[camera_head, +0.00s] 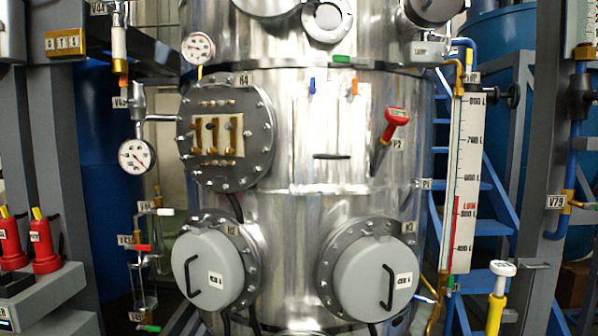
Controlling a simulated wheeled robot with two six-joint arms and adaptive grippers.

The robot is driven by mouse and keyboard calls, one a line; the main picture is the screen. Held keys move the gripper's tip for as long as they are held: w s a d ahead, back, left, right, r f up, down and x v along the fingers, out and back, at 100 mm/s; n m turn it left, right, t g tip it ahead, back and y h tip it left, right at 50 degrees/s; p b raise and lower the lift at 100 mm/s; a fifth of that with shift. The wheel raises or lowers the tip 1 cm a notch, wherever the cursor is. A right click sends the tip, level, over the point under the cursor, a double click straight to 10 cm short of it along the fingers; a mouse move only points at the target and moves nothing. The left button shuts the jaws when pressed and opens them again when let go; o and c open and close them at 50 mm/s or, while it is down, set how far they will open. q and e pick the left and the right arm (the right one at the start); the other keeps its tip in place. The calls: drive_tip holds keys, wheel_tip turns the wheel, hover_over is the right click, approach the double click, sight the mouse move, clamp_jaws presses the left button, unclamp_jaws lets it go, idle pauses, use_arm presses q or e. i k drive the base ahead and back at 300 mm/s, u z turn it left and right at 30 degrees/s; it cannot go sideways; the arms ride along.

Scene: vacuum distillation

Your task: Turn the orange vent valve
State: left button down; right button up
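A small upright orange tab (354,87) stands on the front of the shiny steel vessel (300,150), to the right of a similar blue tab (312,86). Another small orange part (123,80) is on the thin vertical pipe at the upper left, above a metal fitting. No label marks either orange part as the vent valve, so I cannot tell which one it is. Neither of my grippers is in view.
A round pressure gauge (136,156) hangs at the left. Two grey round hatches, the left one (213,270) and the right one (376,277), stick out from the vessel. A red-headed probe (394,117) juts out. A level scale (467,190) stands at the right.

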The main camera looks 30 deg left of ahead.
sight(123, 80)
drive_tip(key=u, duration=2.35)
drive_tip(key=k, duration=1.35)
drive_tip(key=u, duration=1.25)
drive_tip(key=i, duration=2.45)
drive_tip(key=z, duration=1.15)
drive_tip(key=i, duration=1)
drive_tip(key=z, duration=0.9)
